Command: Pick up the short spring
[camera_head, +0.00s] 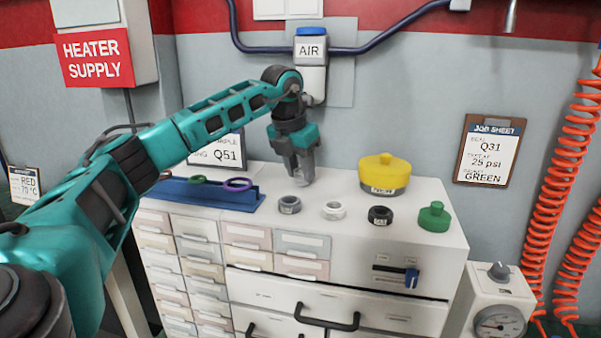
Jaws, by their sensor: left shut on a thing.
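My left gripper (303,176) points down over the back of the white cabinet top, behind the row of small rings. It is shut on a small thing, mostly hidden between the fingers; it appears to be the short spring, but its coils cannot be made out. Whether it touches the cabinet top is hard to tell. My right gripper is not in view.
On the cabinet top (340,245) stand a grey ring (289,205), a white ring (333,210), a black ring (379,215), a green knobbed part (434,217) and a yellow-lidded pot (385,172). A blue tray (207,195) with coloured rings lies left.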

